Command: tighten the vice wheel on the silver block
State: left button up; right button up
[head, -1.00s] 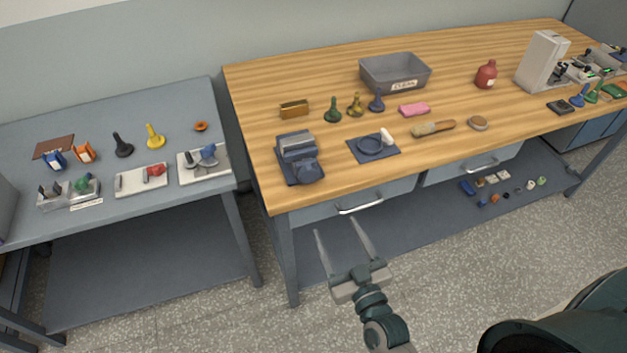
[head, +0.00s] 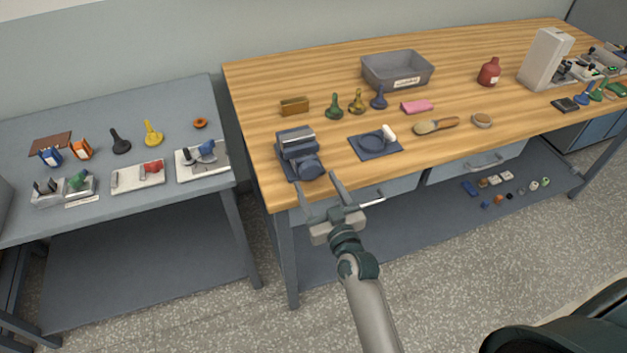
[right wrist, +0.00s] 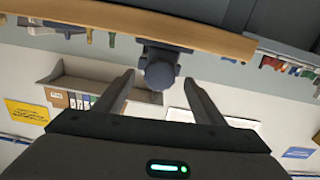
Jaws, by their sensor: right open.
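A dark blue-grey vice (head: 294,142) stands at the front left of the wooden workbench. A silver block (head: 297,139) sits at its top, between the jaws. The vice's round dark wheel (head: 307,167) faces the front edge of the bench. My right gripper (head: 318,188) is open and empty, just in front of and below the wheel, apart from it. In the right wrist view the wheel (right wrist: 160,75) shows ahead, between and beyond the two open fingers (right wrist: 158,88). My left gripper is not in view.
The wooden bench's front edge (head: 400,168) and a drawer handle (head: 372,202) are close to my right gripper. A blue mat with a ring (head: 375,143) lies right of the vice. Several bobbin-shaped pieces and a grey bin (head: 396,72) stand behind. A grey table (head: 100,210) is at the left.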

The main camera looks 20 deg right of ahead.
aim_at(312, 174)
jog(key=shift+w+b, duration=0.3)
jog(key=shift+w, duration=1.2)
jog(key=shift+c, duration=0.5)
jog(key=c, duration=1)
jog(key=shift+o, duration=0.2)
jog(key=shift+m, duration=0.3)
jog(key=m+p, duration=0.1)
jog(key=m, duration=0.2)
jog(key=shift+a+p, duration=0.15)
jog(key=shift+p, duration=0.15)
jog(key=shift+m+p, duration=0.5)
jog(key=shift+m, duration=1.3)
